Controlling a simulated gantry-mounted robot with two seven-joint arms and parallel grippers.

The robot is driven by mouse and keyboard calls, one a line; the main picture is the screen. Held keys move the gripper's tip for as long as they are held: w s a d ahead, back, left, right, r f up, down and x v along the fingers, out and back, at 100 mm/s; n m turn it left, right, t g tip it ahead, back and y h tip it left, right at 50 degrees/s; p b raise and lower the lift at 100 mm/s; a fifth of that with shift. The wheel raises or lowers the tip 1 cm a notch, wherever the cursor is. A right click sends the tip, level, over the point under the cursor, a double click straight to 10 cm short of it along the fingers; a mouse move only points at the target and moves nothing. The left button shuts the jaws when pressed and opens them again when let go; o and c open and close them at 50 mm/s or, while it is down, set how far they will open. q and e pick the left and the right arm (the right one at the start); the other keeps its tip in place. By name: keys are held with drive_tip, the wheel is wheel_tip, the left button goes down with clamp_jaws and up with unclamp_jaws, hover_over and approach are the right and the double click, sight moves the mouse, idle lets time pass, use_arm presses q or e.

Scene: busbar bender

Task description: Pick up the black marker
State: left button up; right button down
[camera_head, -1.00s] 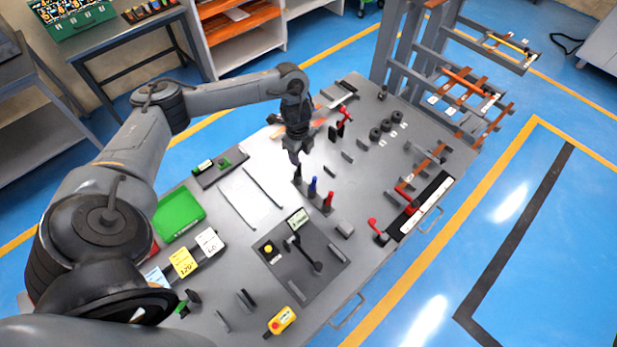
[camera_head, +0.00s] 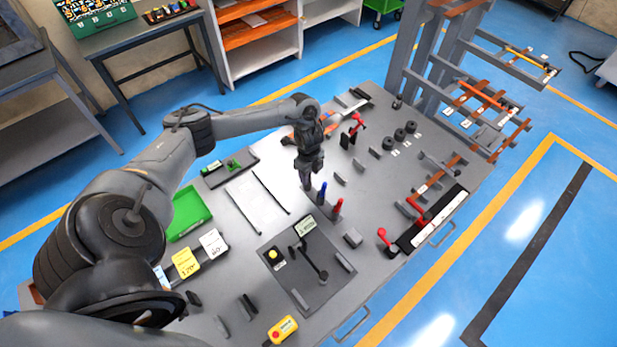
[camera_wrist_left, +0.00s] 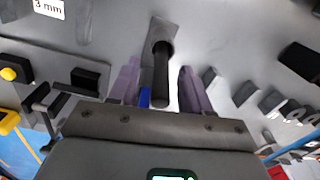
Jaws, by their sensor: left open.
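The black marker (camera_wrist_left: 160,75) shows in the left wrist view, standing in a grey holder (camera_wrist_left: 163,32) between the two fingers of my left gripper (camera_wrist_left: 160,88). The fingers are open, one on each side, with a gap visible at the right finger. A blue marker (camera_wrist_left: 145,97) is partly hidden close beside it. In the head view my left gripper (camera_head: 307,185) points down over the marker row and hides the black marker. The blue marker (camera_head: 322,191) and a red marker (camera_head: 338,207) stand to its right. My right gripper is not in view.
A bender plate (camera_head: 305,265) with a black lever lies in front of the markers. A rack (camera_head: 430,60) rises at the back right.

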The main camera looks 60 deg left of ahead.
use_arm(q)
drive_tip(key=shift+f, duration=0.45)
clamp_jaws()
